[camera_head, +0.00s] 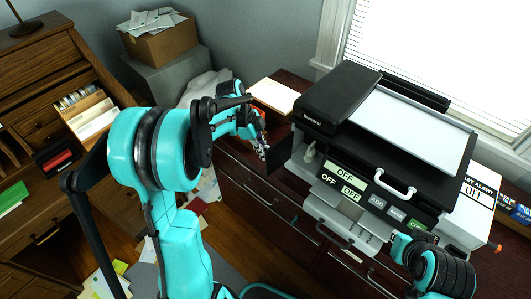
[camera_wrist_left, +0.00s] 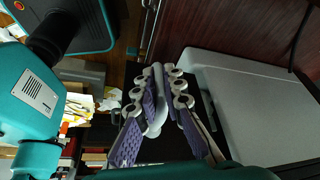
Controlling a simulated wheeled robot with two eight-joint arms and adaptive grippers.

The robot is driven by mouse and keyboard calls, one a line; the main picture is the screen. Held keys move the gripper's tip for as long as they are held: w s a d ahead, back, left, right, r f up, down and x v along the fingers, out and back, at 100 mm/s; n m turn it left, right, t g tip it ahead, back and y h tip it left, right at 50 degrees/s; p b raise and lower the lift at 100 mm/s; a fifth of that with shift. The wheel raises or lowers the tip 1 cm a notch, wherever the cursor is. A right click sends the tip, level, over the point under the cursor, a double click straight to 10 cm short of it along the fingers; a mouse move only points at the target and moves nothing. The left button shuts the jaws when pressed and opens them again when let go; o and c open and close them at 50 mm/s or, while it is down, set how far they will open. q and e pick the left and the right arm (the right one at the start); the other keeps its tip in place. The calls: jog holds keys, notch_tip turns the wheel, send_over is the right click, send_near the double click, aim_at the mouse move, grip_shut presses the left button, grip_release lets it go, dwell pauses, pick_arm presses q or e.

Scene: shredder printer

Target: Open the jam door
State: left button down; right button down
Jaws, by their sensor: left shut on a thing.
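The black printer (camera_head: 345,115) stands on the dark wooden cabinet at right, with OFF labels and buttons on its front. A dark panel, which looks like the jam door (camera_head: 285,158), sticks out from the printer's left side, swung away from the body. My left gripper (camera_head: 262,147) is at the panel's outer left edge. In the left wrist view, my left gripper (camera_wrist_left: 166,85) has its purple-padded fingers closed on a pale curved handle (camera_wrist_left: 153,38). Part of the handle is hidden by the fingers.
A light tray (camera_head: 345,225) juts from the printer's front. A white box (camera_head: 472,205) stands right of the printer. Paper (camera_head: 275,95) lies on the cabinet behind my left gripper. A wooden desk (camera_head: 45,75) and cardboard box (camera_head: 160,38) stand at left.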

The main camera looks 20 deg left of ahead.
pick_arm(q)
jog(key=shift+w, duration=0.1)
dwell(0.4)
jog(key=c, duration=1.6)
grip_release()
jog(key=v, duration=1.2)
jog(key=s+d+f+n+t+y, duration=0.1)
jog(key=s+d+n+t+y, duration=0.1)
jog(key=s+d+n, duration=0.3)
jog(key=s+d+f+n+t+y, duration=0.2)
jog(key=s+d+n+t, duration=0.2)
jog(key=s+n, duration=0.7)
jog(key=d, duration=0.2)
jog(key=shift+d+f, duration=0.25)
jog(key=shift+d, duration=0.1)
